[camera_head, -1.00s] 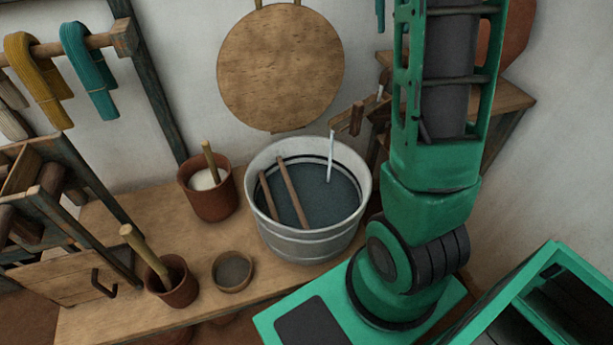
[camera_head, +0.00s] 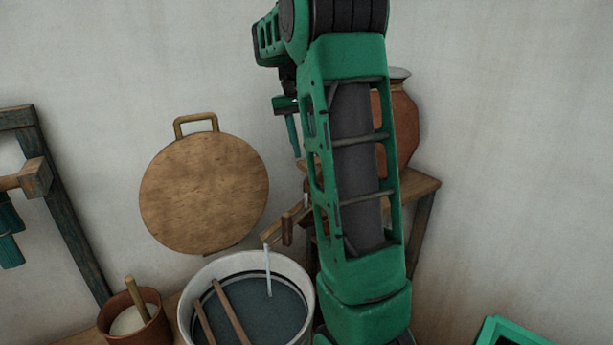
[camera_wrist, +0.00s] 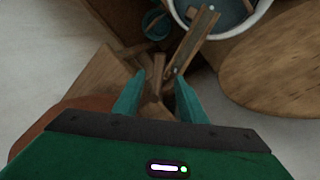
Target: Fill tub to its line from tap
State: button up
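The grey metal tub (camera_head: 193,287) stands at the bottom middle of the head view, holding dark water (camera_head: 265,310). A dark line rings its inner wall, and the water surface looks a little below it. The wooden tap spout (camera_head: 285,223) pours a thin white stream (camera_head: 268,272) into the tub. The tub's rim (camera_wrist: 258,18) and the spout (camera_wrist: 193,42) also show at the top of the wrist view. My gripper (camera_wrist: 160,100) is open and empty, its teal fingers on either side of wooden tap parts below. In the head view my gripper (camera_head: 292,140) hangs above the tap.
Two wooden sticks (camera_head: 230,312) lie across the tub's inside. A clay jar (camera_head: 402,115) stands on a wooden stand (camera_head: 425,183) behind my arm. A round wooden lid (camera_head: 203,190) hangs on the wall. A clay pot (camera_head: 150,328) stands left of the tub.

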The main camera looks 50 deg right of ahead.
jog(key=f, duration=0.2)
jog(key=s+f, duration=0.1)
jog(key=f, duration=0.4)
jog(key=shift+s+d+f, duration=0.15)
jog(key=shift+d+f, duration=0.2)
